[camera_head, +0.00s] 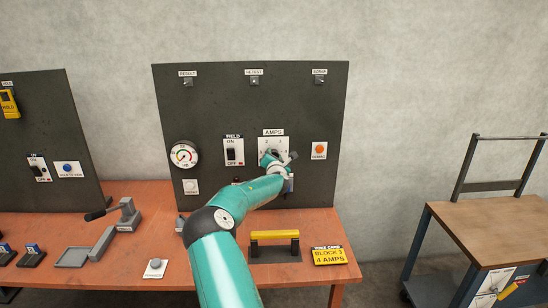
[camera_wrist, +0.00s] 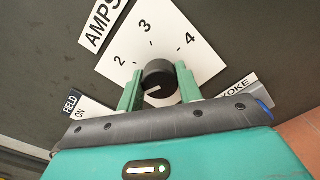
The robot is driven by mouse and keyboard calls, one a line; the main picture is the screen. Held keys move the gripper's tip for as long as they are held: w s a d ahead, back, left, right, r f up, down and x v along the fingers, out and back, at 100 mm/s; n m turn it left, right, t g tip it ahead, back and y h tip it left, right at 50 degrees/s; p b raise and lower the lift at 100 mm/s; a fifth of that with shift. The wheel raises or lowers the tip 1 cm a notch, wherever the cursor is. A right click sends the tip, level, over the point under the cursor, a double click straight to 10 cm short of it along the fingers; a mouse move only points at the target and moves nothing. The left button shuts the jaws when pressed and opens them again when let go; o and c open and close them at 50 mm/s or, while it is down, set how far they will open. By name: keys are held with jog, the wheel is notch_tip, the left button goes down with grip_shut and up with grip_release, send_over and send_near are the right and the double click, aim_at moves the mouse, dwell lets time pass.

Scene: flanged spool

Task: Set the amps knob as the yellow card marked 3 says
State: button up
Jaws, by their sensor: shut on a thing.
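The amps knob (camera_wrist: 158,74) is round and black, on a white dial plate (camera_wrist: 148,48) with 2, 3 and 4 showing. A short white mark on the knob lies on its lower-left part in the wrist view, away from the 4; I cannot tell exactly which number it indicates. My gripper (camera_wrist: 159,86) is shut on the knob, one finger on each side. The yellow card (camera_head: 328,256) lies at the table's right front and reads "BLOCK 3, 4 AMPS".
The field switch (camera_head: 232,152) is left of the dial, beside a round gauge (camera_head: 184,155). An orange button (camera_head: 319,149) is to the right. A yellow-handled block (camera_head: 274,236) stands on the orange table (camera_head: 190,270) below. A cart (camera_head: 490,220) stands at far right.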

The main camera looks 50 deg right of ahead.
jog(key=m, duration=0.3)
jog(key=shift+m, duration=0.4)
jog(key=m, duration=0.4)
jog(key=shift+m, duration=0.3)
jog(key=m, duration=0.3)
jog(key=shift+m, duration=0.3)
jog(key=m, duration=1.2)
jog(key=shift+m, duration=0.3)
jog(key=m, duration=0.4)
jog(key=shift+f+m, duration=0.1)
jog(key=shift+m, duration=1.5)
